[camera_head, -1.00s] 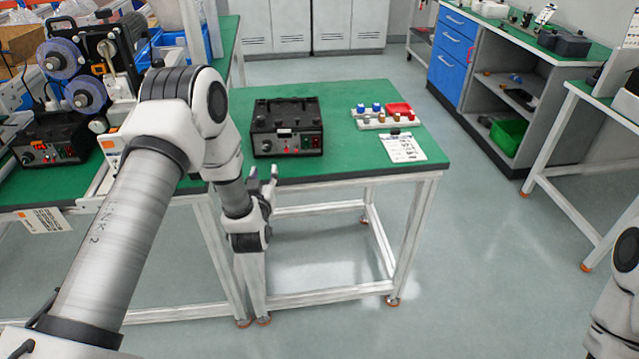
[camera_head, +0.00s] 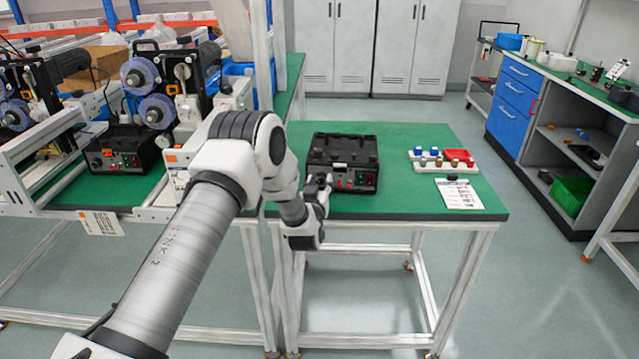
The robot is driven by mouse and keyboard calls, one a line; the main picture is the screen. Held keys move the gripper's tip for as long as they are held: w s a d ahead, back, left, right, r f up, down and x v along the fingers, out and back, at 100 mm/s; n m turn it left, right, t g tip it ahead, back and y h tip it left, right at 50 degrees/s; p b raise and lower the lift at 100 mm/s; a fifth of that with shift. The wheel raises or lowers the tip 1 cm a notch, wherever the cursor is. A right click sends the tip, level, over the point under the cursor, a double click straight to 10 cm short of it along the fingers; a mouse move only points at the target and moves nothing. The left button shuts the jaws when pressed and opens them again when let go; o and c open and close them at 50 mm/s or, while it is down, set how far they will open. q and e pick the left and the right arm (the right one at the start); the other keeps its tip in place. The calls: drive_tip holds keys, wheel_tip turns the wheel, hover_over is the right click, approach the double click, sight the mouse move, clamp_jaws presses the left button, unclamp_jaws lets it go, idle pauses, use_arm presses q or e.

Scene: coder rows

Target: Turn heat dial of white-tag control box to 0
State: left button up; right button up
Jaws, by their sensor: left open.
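The black control box with a white tag (camera_head: 343,150) stands near the front edge of the green table. Its front panel, with red and green parts on the right half, faces me. My left gripper (camera_head: 321,182) is open, with its fingers pointing up at the left part of this front panel. The gripper covers that part, so I cannot make out the heat dial or its setting. I cannot tell whether the fingers touch the box. My right gripper is out of view.
Another black control box with an orange tag (camera_head: 122,150) stands on the left bench beside machines with purple-rimmed rolls (camera_head: 156,111). A tray of small coloured pieces (camera_head: 441,161) and a printed sheet (camera_head: 458,194) lie right of the white-tag box. The table (camera_head: 401,208) is clear between them.

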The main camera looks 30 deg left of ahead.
use_arm(q)
clamp_jaws()
drive_tip(key=n+b, duration=0.2)
drive_tip(key=shift+f+b, duration=0.25)
drive_tip(key=shift+b, duration=0.1)
drive_tip(key=n+b, duration=0.7)
drive_tip(key=shift+f, duration=0.1)
drive_tip(key=shift+n+y+b, duration=0.4)
drive_tip(key=shift+n+b, duration=1.05)
drive_tip(key=shift+n, duration=0.25)
drive_tip(key=shift+r, duration=0.2)
unclamp_jaws()
